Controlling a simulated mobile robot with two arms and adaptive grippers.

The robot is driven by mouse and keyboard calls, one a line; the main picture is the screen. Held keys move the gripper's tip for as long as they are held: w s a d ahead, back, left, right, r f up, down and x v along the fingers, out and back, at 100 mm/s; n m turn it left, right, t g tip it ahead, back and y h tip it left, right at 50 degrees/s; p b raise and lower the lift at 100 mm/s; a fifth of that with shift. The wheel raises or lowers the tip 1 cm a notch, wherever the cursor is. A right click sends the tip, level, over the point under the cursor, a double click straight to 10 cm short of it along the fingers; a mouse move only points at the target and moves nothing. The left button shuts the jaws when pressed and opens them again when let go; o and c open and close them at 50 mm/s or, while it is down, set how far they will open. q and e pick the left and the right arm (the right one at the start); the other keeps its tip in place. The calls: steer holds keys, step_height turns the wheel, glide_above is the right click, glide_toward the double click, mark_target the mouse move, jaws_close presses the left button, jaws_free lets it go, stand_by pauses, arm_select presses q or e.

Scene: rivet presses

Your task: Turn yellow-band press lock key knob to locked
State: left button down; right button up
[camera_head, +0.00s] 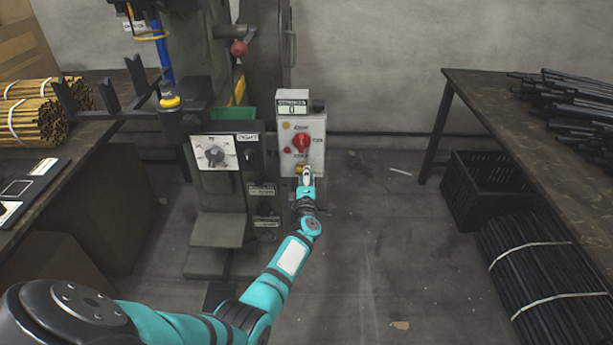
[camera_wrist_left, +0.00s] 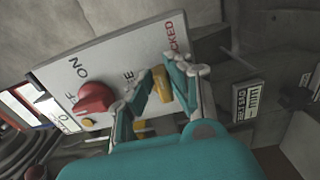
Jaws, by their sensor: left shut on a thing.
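The press (camera_head: 215,215) is a grey-green machine with a white control box (camera_head: 316,130) on its right side. A small brass-yellow lock key knob (camera_head: 300,168) sits low on the box's front. In the left wrist view the knob (camera_wrist_left: 162,84) is between the fingers, near the "LOCKED" lettering and a partly hidden word ending in "E". My left gripper (camera_head: 305,181) is shut on the knob and partly covers it. It also shows in the left wrist view (camera_wrist_left: 158,88). Which mark the knob points at is unclear. My right gripper is out of view.
A red rotary switch (camera_head: 300,141) is above the knob, close to a finger in the left wrist view (camera_wrist_left: 96,97). A counter display (camera_head: 292,107) tops the box. Tables with yellow rods (camera_head: 35,113) and dark rods (camera_head: 570,110) stand at both sides. The floor between is mostly clear.

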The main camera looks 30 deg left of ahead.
arm_select(q)
steer(key=c, duration=1.3)
jaws_free()
steer(key=v, duration=0.7)
steer(key=shift+s+d, duration=0.15)
steer(key=shift+s, duration=0.1)
